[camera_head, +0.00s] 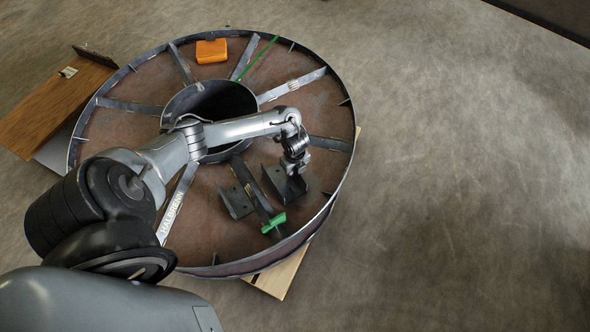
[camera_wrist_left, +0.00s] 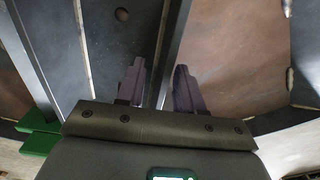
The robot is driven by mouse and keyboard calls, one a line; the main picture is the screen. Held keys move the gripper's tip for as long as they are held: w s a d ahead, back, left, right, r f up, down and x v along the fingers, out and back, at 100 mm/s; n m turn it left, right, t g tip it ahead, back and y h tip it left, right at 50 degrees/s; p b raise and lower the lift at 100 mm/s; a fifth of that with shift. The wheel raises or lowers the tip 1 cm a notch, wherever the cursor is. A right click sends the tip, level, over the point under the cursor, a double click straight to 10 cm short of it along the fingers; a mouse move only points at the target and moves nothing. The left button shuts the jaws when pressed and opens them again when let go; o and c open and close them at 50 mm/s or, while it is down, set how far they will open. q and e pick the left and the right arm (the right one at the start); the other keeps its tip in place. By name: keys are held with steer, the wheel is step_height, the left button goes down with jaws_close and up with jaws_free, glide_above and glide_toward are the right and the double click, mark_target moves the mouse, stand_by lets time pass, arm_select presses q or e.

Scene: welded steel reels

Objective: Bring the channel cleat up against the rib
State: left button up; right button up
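The channel cleat (camera_head: 284,184) is a dark grey U-shaped steel piece lying on the reel's rusty disc, right of a dark rib (camera_head: 251,185). A clear strip of disc shows between cleat and rib in the head view. My left gripper (camera_head: 294,164) points down at the cleat's far end. In the left wrist view, the fingers of my left gripper (camera_wrist_left: 159,80) straddle one upright flange of the cleat (camera_wrist_left: 112,50), whose floor has a round hole. Whether the fingers press on the flange cannot be told. My right gripper is out of view.
A second dark channel piece (camera_head: 237,202) lies on the rib's other side. A green clamp (camera_head: 273,222) sits at the rib's rim end. The raised rim (camera_head: 345,175) and hub (camera_head: 225,100) stand around. An orange case (camera_head: 211,51) lies at the far side.

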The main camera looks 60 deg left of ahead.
arm_select(q)
jaws_close()
stand_by(1.4)
